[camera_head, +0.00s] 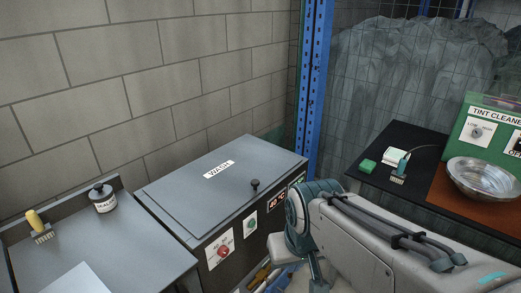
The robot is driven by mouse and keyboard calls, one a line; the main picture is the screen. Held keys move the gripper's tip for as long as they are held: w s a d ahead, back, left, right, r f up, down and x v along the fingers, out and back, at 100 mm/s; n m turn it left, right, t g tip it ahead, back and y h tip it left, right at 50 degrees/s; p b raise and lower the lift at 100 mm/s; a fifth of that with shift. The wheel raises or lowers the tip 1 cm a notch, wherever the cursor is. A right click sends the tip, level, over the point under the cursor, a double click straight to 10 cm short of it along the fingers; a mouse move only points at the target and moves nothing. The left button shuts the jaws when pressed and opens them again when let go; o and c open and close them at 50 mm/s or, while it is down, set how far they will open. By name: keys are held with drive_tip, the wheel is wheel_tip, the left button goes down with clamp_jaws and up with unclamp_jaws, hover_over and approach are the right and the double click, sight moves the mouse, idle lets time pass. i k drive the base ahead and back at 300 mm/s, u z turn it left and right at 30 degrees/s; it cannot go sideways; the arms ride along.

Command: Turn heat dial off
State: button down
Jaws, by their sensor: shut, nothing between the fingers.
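The grey wash unit (240,165) has a lid marked WASH and a row of controls on its dark front panel. A red dial (223,250) on a white plate is at the panel's left end. My arm fills the lower right and bends down right of the panel. I cannot make out my gripper's fingers.
A grey counter (110,250) at left holds a black-capped bottle (103,198) and a yellow-handled brush (38,226). Tools (262,276) lie below the panel. A dark table at right holds a metal bowl (485,180) beside a green TINT CLEANER panel (490,125). A blue post (314,80) stands behind.

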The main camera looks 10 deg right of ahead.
sight(223, 252)
drive_tip(key=u, duration=2.05)
drive_tip(key=k, duration=1.15)
drive_tip(key=z, duration=1.85)
drive_tip(key=i, duration=0.5)
drive_tip(key=u, duration=0.05)
